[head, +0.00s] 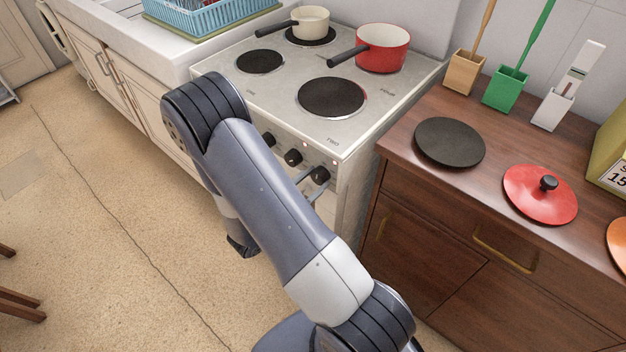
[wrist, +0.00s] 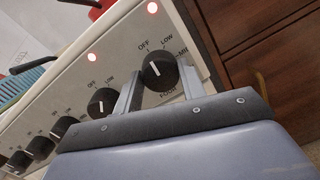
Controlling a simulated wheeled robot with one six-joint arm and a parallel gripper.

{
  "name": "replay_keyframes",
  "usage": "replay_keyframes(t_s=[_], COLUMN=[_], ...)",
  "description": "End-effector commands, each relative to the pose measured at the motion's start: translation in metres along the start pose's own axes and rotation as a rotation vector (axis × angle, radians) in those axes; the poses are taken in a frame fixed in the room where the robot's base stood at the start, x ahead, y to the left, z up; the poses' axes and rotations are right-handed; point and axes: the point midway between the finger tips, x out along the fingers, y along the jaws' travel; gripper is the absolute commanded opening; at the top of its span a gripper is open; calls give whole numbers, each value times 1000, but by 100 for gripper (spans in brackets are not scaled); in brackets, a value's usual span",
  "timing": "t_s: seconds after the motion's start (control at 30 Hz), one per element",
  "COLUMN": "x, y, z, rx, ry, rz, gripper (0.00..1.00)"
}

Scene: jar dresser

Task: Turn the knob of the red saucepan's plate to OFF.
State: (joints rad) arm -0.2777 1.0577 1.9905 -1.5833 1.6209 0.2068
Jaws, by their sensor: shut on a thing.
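The red saucepan (head: 384,50) stands on the back right plate of the stove, its black handle pointing left. A red piece shows at the top of the wrist view. My gripper (wrist: 158,88) is at the stove's front panel, its fingers on either side of the rightmost black knob (wrist: 160,71) and shut on it. This knob's white mark points up and left, roughly toward the OFF print. LOW is printed to the right of OFF. A red light (wrist: 153,7) glows above it. In the head view the knob (head: 320,174) shows beside my arm.
The neighbouring knob (wrist: 102,102) is close to my left finger, with another lit red light (wrist: 92,57) above it. More knobs continue left. A wooden dresser (head: 400,148) stands right of the stove. A cream pan (head: 312,20) is on the back left plate.

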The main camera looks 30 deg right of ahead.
Motion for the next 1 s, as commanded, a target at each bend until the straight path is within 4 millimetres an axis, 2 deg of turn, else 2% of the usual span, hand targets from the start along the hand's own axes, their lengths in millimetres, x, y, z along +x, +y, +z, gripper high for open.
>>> replay_keyframes(t_s=[0.3, 0.77, 0.8, 1.0], x=[0, 0, 0, 0], y=[-1, -1, -1, -1], z=[-1, -1, -1, 0], rx=[-107, -122, -122, -121], ry=[-3, -4, -4, -4], rz=[6, 7, 7, 7], gripper=[16, 16, 39, 56])
